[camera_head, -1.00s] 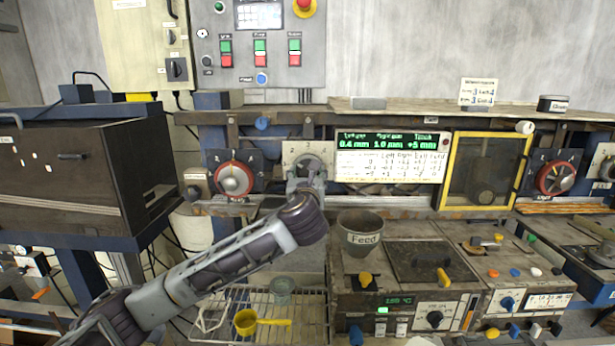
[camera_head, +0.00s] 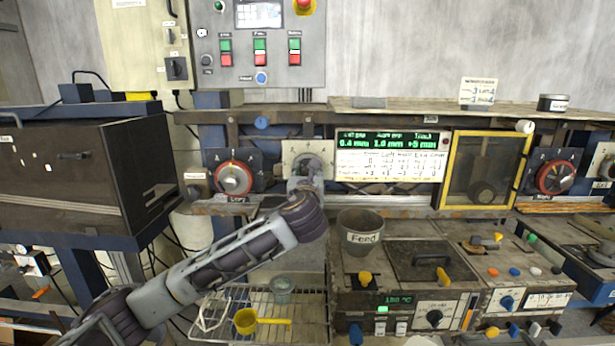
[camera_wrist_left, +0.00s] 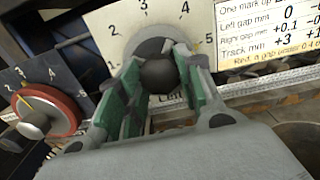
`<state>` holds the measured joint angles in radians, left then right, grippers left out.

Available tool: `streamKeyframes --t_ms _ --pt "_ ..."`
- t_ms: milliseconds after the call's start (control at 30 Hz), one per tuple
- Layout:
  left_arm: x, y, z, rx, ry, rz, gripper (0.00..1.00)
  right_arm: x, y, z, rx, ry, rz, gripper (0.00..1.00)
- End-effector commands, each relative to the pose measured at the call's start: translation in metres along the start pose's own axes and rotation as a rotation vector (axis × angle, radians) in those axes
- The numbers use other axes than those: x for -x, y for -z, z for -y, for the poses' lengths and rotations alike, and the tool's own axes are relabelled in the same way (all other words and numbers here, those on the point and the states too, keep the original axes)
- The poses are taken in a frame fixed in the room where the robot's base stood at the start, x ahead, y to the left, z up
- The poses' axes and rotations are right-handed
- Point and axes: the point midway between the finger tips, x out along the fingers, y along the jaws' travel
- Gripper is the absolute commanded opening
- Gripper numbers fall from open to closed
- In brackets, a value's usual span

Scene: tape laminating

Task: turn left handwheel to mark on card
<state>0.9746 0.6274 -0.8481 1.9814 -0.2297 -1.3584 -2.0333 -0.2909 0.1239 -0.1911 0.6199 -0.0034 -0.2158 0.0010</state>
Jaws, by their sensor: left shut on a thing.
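The left handwheel (camera_wrist_left: 158,74) is a grey round wheel with a dark ball-like knob, in front of a cream plate (camera_wrist_left: 115,35) numbered 1 to 5. In the head view that plate (camera_head: 290,150) is left of the display, and my gripper partly hides the wheel. My left gripper (camera_wrist_left: 158,90) is shut on the handwheel, its green-lined fingers on either side of the dark knob. In the head view it (camera_head: 305,178) reaches the wheel from below. A small white card (camera_head: 478,92) stands on the shelf; its handwriting is too small to read surely. My right gripper is out of view.
A red-rimmed wheel (camera_head: 234,178) sits just left of the handwheel. A green-lettered display (camera_head: 390,142) and a table of gap values (camera_head: 388,166) are to the right. A feed cup (camera_head: 361,232) stands below right, near my forearm. A wire rack (camera_head: 305,318) is below.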

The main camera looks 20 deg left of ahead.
Motion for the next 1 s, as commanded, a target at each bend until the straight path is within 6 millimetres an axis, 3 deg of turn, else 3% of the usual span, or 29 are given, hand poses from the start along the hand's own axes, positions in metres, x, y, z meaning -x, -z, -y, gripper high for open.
streamKeyframes --t_ms 167,400,1000 --pt "0.0 0.001 0.0 0.035 0.0 -0.002 0.12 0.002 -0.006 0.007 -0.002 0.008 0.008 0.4" --pt "0.0 0.0 0.001 0.152 0.001 -0.003 0.12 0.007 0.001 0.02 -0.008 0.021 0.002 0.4" --pt "0.0 0.001 0.001 0.593 0.001 -0.003 0.12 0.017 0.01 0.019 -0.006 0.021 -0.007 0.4"
